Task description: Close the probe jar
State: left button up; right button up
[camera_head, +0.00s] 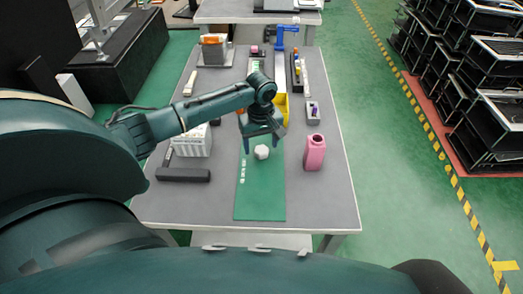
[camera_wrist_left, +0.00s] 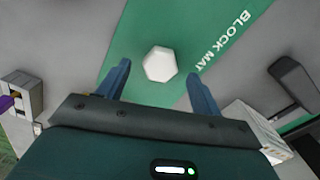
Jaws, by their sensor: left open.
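A pink jar (camera_head: 314,152) stands upright at the right of the table, with a dark opening at its top. A white hexagonal piece (camera_head: 261,152) lies on the green mat (camera_head: 262,200), left of the jar; I cannot tell whether it is a lid or a block. My left gripper (camera_head: 263,146) is open and empty above the mat, pointing down over the white piece. In the left wrist view, the white piece (camera_wrist_left: 159,64) shows between the two fingertips (camera_wrist_left: 158,74), apart from them. The jar does not show there. My right gripper is not in view.
A white crate (camera_head: 194,142) and a black bar (camera_head: 183,175) lie left of the mat. A small grey fixture with a purple part (camera_head: 313,111) stands behind the jar. Yellow and blue fixtures stand farther back. The mat's near end is clear.

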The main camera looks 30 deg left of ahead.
aim_at(261, 148)
pick_arm(q)
jog(key=shift+f, duration=0.6)
jog(key=shift+c, duration=0.3)
jog(key=c, duration=1)
jog(key=shift+o, duration=0.2)
notch_tip(261, 148, up, 10)
jog(key=shift+p, duration=0.35)
